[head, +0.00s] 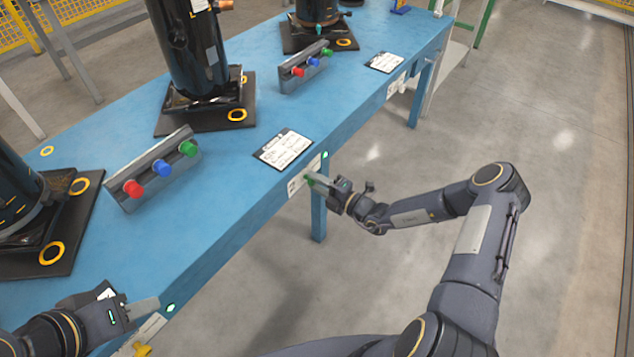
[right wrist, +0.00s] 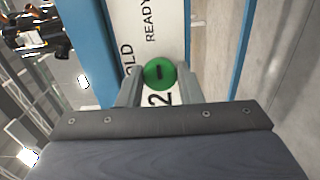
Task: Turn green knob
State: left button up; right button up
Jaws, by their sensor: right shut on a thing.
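The green knob (right wrist: 159,76) is a round dial with a short dark mark, on a white label panel (right wrist: 160,25) that reads "READY", "2" and partly hidden letters ending in "OLD". In the right wrist view my right gripper (right wrist: 160,88) has one finger on each side of the knob and is shut on it. In the head view the green knob (head: 309,181) is a small spot at the table's front edge, with my right gripper (head: 319,181) at it. My left gripper (head: 143,306) is over the table's near left edge, away from the green knob; its finger gap is unclear.
The blue table (head: 225,185) carries black compressors on dark pallets (head: 205,118). A grey box (head: 155,168) holds red, blue and green buttons; a similar box (head: 305,66) stands farther back. A yellow knob (head: 142,351) is below my left gripper. The floor to the right is clear.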

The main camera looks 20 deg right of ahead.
jog(key=o, duration=1)
jog(key=shift+c, duration=0.2)
jog(key=shift+d, duration=0.1)
jog(key=v, duration=0.7)
jog(key=shift+s+d, duration=0.2)
jog(key=shift+s, duration=0.15)
